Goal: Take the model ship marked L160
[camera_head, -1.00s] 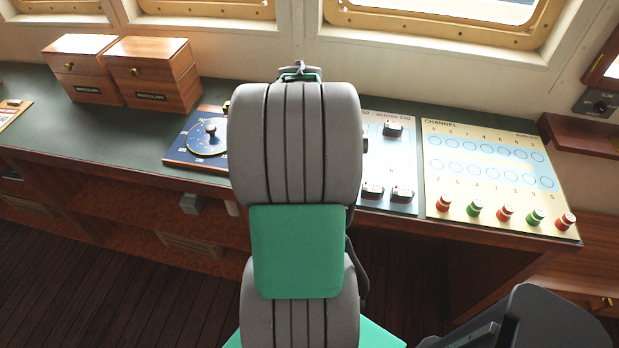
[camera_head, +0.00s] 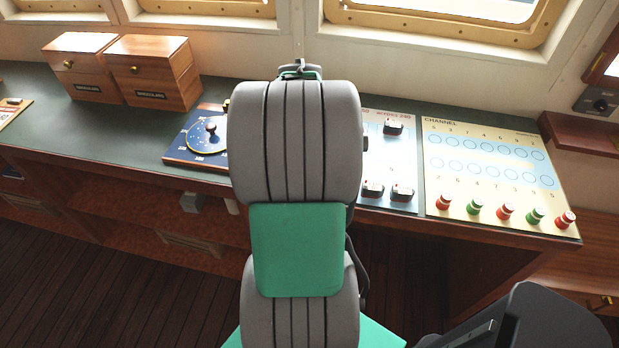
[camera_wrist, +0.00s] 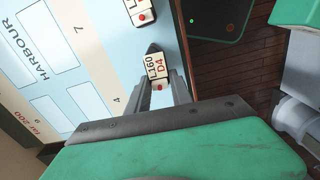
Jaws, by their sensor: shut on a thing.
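The model ship marked L160 (camera_wrist: 155,69) shows in the wrist view, with a white top lettered L160 and D4 and a dark pointed bow. My gripper (camera_wrist: 157,88) is shut on it, with one finger on each side. The ship is over the front edge of the pale blue harbour board (camera_wrist: 95,60); I cannot tell whether it touches the board. In the head view my arm hides my gripper and this ship. Another model ship (camera_wrist: 141,12) is close by in the wrist view, partly cut off by the frame.
Several other ships, such as one at the back (camera_head: 393,128), stand on the board. A channel board (camera_head: 480,160) with red and green buoys lies to its right. A blue dial panel (camera_head: 190,155) and wooden boxes (camera_head: 150,75) are on the left.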

